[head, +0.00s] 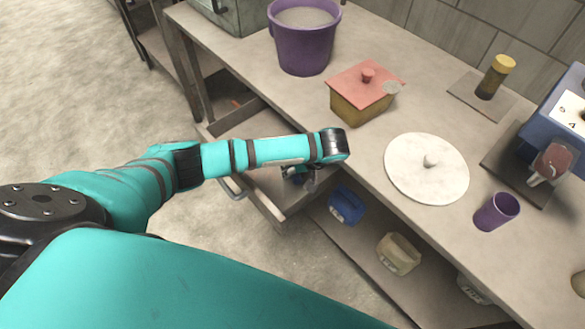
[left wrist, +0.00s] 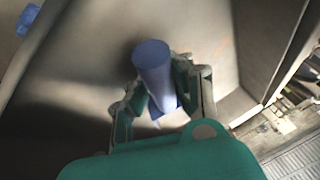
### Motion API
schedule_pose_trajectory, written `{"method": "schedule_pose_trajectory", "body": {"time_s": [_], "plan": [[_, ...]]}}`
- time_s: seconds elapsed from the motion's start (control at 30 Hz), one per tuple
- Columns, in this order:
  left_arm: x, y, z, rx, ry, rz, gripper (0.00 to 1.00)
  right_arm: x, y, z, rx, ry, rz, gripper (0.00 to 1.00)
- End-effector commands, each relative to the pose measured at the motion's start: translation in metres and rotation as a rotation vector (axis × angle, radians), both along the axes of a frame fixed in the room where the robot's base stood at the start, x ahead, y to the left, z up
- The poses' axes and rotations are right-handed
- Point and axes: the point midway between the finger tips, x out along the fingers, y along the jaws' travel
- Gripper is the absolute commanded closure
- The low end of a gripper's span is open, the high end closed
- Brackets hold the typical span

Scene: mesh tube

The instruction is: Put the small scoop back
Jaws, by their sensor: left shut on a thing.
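The small scoop (left wrist: 153,65) shows in the left wrist view as a blue, cylinder-shaped piece between the fingers. My left gripper (left wrist: 158,98) is shut on it. In the head view my left gripper (head: 303,182) is low over the open drawer (head: 267,205), under the worktop's front edge and partly hidden by my own wrist. In the wrist view, bare pale surfaces lie around and below the scoop; I cannot tell whether it touches them. My right gripper is not in view.
The worktop (head: 270,85) holds a purple bucket (head: 303,45), a red-lidded box (head: 360,98), a white disc with a knob (head: 412,175), a purple cup (head: 497,211) and a blue machine (head: 560,110). Blue (head: 345,205) and beige (head: 398,254) containers stand on the lower shelf.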

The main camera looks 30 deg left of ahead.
Motion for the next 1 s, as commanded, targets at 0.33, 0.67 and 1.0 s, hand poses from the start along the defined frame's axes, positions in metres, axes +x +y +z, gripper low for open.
{"method": "schedule_pose_trajectory", "body": {"time_s": [0.33, 0.67, 1.0], "plan": [[0.0, 0.0, -0.002, -0.001, 0.0, -0.001, 0.76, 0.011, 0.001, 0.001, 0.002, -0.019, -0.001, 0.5], [0.0, 0.0, -0.003, -0.001, 0.001, -0.001, 0.58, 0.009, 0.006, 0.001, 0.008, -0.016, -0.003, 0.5], [-0.002, -0.015, 0.025, -0.005, -0.002, -0.004, 0.58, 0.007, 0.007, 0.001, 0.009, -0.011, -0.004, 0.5]]}}
